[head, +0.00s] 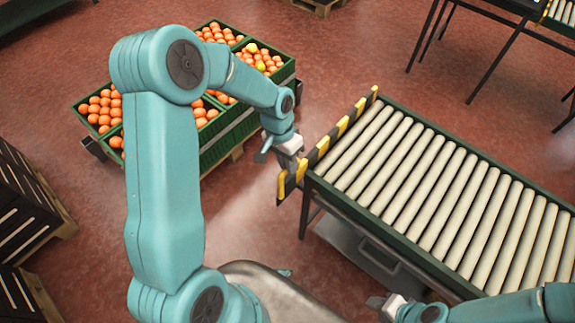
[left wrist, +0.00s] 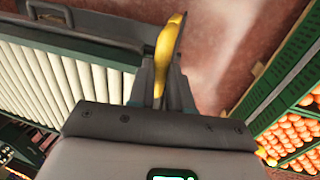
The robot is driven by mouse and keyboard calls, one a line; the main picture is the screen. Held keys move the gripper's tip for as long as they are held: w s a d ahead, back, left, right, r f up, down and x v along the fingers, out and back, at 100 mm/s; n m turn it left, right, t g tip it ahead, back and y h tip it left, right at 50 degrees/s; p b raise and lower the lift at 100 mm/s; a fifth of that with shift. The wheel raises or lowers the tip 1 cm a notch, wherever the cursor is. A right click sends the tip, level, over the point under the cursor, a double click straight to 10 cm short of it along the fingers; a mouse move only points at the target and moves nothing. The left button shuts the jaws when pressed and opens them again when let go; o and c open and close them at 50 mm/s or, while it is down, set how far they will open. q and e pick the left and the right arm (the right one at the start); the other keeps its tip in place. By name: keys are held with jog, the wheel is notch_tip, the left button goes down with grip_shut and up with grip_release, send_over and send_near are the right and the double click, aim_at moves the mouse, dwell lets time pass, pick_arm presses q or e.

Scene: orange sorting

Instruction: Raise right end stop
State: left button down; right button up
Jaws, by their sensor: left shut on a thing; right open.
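The end stop (head: 323,146) is a black bar with yellow stripes along the left end of the roller conveyor (head: 440,185). My left gripper (head: 287,168) is at the near end of this bar. In the left wrist view my left gripper (left wrist: 161,92) is shut on a yellow handle-like part of the end stop (left wrist: 166,50), which stands up between the two fingers. My right gripper (head: 383,304) is at the bottom of the head view, open and empty, apart from the conveyor's near side.
Green crates of oranges (head: 238,133) stand on pallets behind my left arm. Dark stacked crates (head: 22,215) stand at the far left. Another conveyor stand (head: 490,12) is at the top right. The red floor between crates and conveyor is clear.

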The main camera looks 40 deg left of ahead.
pick_arm(q)
notch_tip(320, 180, up, 2)
jog(key=shift+w, duration=0.1)
jog(key=shift+w+f, duration=0.1)
jog(key=shift+w, duration=0.05)
jog(key=c, duration=1.3)
grip_release()
jog(key=shift+o, duration=1.2)
jog(key=shift+s, duration=0.2)
jog(key=a+r, duration=0.3)
jog(key=r, duration=1.3)
jog(key=shift+w+p, duration=0.15)
jog(key=shift+p, duration=0.3)
